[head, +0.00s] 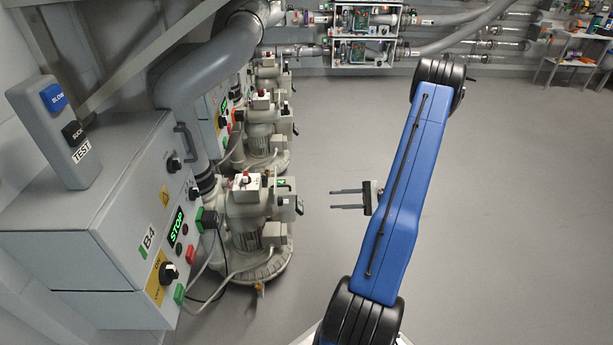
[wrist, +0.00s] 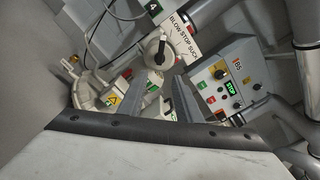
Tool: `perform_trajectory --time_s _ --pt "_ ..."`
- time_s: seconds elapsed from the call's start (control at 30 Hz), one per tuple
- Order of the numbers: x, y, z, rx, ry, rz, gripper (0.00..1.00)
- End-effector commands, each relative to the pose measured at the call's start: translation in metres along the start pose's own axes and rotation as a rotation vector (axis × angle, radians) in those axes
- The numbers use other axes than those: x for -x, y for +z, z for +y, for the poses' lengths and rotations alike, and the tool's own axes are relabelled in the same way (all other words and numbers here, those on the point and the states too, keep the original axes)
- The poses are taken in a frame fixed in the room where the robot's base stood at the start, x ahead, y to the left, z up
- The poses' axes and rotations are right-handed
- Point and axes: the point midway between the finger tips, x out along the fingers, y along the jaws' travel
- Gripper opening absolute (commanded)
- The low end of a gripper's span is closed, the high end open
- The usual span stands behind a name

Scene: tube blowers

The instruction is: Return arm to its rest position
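My arm's blue link (head: 410,185) rises from the bottom centre of the head view and leans to the right. My gripper (head: 333,199) shows to the left of that link, pointing left over open floor. Its two thin dark fingers are apart with nothing between them, and it touches nothing. The wrist and the joints behind the blue link are partly hidden.
A grey control cabinet marked B4 (head: 120,215) stands at the left, with a pendant (head: 52,130) on top. Several blower units, the nearest one (head: 250,225), line the left wall. Floor (head: 520,220) to the right is clear. The wrist view shows a B5 control box (wrist: 232,80).

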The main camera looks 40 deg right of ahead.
Motion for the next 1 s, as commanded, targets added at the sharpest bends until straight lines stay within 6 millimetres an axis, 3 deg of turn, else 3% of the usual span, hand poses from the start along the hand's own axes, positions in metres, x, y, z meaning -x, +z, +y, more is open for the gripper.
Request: perform_trajectory --time_s 0.37,0.7,1.0 --pt "-0.011 0.011 -0.007 0.011 0.049 -0.011 0.31" --pt "-0.069 0.076 -0.029 0.072 0.339 -0.05 0.31" --pt "-0.113 0.137 -0.036 0.156 0.6 -0.058 0.31"
